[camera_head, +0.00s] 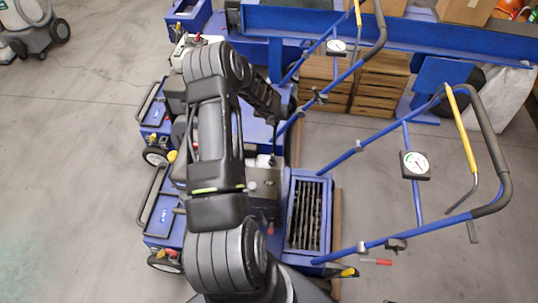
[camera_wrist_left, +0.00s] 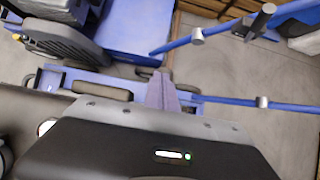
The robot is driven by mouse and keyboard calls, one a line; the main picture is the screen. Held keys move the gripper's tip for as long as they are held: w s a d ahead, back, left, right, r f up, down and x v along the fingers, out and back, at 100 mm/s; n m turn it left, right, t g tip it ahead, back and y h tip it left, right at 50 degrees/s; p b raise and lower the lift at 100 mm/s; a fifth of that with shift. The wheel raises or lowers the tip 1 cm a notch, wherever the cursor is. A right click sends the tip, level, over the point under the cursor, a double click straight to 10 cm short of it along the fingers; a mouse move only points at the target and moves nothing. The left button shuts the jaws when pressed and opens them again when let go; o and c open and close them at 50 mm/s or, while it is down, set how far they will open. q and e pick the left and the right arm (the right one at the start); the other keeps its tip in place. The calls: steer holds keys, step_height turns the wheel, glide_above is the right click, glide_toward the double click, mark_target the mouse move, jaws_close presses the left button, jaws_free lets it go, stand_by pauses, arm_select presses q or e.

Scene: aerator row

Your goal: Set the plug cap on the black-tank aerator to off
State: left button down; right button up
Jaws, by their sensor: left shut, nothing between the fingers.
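My left gripper (camera_wrist_left: 161,90) shows in the left wrist view with its two fingers together and nothing between them. It is above the blue frame of an aerator. In the head view my left arm crosses the middle of the row and its wrist end hangs over a blue aerator deck (camera_head: 256,130). The nearest aerator has a grey engine unit (camera_head: 263,184) beside a slotted blue box (camera_head: 308,214). My arm hides much of the engines and tanks. I cannot make out the plug cap or tell which aerator has the black tank. My right gripper is not in view.
Blue handlebars with a dark grip (camera_head: 493,150) and a round gauge (camera_head: 415,164) reach out to the right. Wooden crates (camera_head: 380,82) and a long blue beam (camera_head: 430,42) stand behind. Bare floor (camera_head: 75,150) lies open on the left.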

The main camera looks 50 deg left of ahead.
arm_select(q)
steer(key=shift+w+a+r, duration=0.15)
steer(key=shift+w+a, duration=0.05)
steer(key=shift+a, duration=0.1)
stand_by(0.4)
steer(key=shift+r, duration=0.15)
steer(key=shift+w+r+p, duration=0.1)
steer(key=shift+r+p, duration=0.4)
steer(key=shift+p, duration=0.1)
steer(key=v, duration=0.7)
steer(key=shift+s+d+r+b, duration=0.25)
steer(key=shift+b, duration=0.15)
